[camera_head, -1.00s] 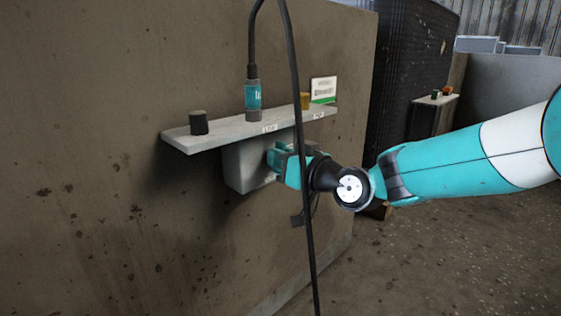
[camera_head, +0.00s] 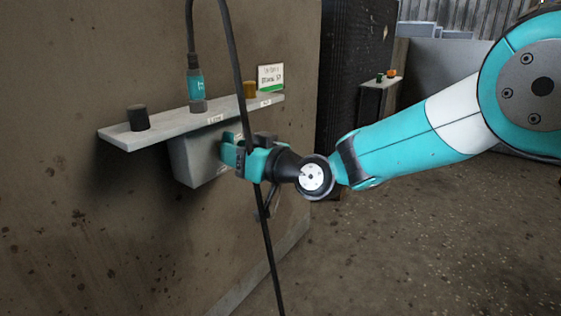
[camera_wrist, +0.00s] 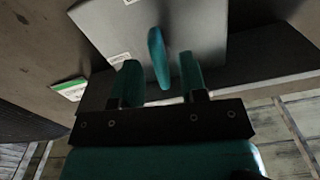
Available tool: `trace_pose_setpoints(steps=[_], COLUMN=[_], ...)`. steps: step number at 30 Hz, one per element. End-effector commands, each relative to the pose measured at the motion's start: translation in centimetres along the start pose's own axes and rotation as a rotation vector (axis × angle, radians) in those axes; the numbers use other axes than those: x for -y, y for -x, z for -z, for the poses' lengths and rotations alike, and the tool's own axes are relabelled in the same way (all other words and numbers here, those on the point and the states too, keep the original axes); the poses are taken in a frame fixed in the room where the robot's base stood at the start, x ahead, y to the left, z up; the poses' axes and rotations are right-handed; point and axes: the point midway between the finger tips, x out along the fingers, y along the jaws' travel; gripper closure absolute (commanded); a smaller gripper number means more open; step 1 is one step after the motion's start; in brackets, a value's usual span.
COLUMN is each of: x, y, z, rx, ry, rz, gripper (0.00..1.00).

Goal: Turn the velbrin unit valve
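A teal lever-like handle (camera_wrist: 158,58), which appears to be the valve's, stands out from a pale grey box (camera_wrist: 195,22) in the wrist view. The box also shows under a shelf in the head view (camera_head: 192,163). My gripper (camera_wrist: 160,68) is open, with one teal finger on each side of the handle in the picture. I see gaps between the handle and both fingers. In the head view my gripper (camera_head: 229,150) is at the right side of the box and hides the handle. Whether the fingertips touch the box cannot be told.
The grey shelf (camera_head: 160,128) above carries a black cylinder (camera_head: 138,118), a teal connector (camera_head: 196,88), an ochre piece (camera_head: 250,90) and a sign (camera_head: 271,77). A black cable (camera_head: 240,85) hangs across the view near my gripper. Open floor lies at the right.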

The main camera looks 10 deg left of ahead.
Motion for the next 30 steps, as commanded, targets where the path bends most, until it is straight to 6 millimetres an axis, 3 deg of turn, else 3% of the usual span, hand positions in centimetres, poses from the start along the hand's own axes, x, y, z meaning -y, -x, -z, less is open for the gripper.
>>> trace_pose_setpoints(steps=[9,15,21,30], x=[-0.2,-0.1,-0.1,0.0], y=[8.2,12.6,14.8,15.2], z=[0.0,0.0,0.0,0.0], rx=[0.003,0.0,0.001,0.0], ry=[-0.005,-0.003,-0.001,0.0], rz=[-0.007,-0.007,-0.003,-0.002], gripper=[0.61,0.61,0.61,0.61])
